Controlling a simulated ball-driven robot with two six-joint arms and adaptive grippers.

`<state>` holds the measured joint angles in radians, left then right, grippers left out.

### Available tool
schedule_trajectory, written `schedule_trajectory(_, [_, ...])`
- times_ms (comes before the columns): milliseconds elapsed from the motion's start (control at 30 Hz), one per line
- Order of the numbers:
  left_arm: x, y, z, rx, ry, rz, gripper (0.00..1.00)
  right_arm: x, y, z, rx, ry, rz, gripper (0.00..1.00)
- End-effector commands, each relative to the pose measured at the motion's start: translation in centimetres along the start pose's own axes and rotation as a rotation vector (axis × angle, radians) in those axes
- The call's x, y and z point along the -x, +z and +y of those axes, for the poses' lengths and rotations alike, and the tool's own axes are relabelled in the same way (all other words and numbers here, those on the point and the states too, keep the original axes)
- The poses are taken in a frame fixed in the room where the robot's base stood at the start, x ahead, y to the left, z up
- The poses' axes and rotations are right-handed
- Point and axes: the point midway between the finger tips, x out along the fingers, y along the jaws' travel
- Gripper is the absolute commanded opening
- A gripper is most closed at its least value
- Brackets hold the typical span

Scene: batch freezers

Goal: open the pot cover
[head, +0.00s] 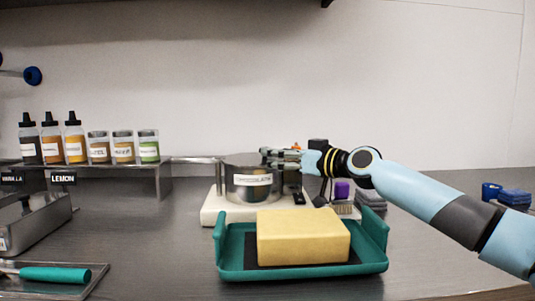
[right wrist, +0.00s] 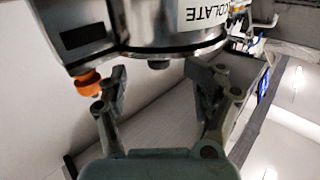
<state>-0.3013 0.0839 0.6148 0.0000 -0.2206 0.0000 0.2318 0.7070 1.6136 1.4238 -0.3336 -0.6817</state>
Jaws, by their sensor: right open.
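The pot (head: 250,184) is a round steel vessel with a white label, standing on a white base. It shows upside down in the right wrist view (right wrist: 165,22), with a label that ends in "COLATE". The cover is hard to make out; a small dark knob (right wrist: 158,64) shows at the pot's edge, between and beyond the fingertips. My right gripper (head: 270,154) is over the pot's top right side. In the right wrist view (right wrist: 160,80) its fingers are spread and nothing is held between them. My left gripper is not in view.
A teal tray (head: 290,269) with a yellow block (head: 303,236) stands in front of the pot. Bottles and jars (head: 97,147) line a steel shelf on the left. An orange knob (right wrist: 88,82) is close to one finger. A purple-topped item (head: 342,190) stands below my right arm.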

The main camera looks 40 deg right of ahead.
Motion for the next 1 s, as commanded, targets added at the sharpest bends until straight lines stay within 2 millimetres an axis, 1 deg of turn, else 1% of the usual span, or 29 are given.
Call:
schedule_trajectory(33, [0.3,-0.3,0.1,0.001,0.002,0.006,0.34,-1.3,-1.8,0.4,0.002,0.013,0.035,0.49])
schedule_trajectory(100, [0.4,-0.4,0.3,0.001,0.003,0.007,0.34,-2.4,-1.9,0.3,0.003,0.011,0.034,0.49])
schedule_trajectory(233, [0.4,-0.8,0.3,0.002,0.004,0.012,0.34,-3.9,-1.6,0.4,0.004,0.012,0.029,0.49])
schedule_trajectory(367, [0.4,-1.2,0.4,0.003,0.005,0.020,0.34,-4.5,-1.5,0.3,0.006,0.010,0.026,0.49])
schedule_trajectory(633, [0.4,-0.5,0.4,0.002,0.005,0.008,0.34,-4.6,-1.4,0.3,0.006,0.009,0.024,0.49])
schedule_trajectory(1000, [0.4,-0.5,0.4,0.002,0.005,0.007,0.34,-4.5,-1.4,0.3,0.006,0.009,0.023,0.01])
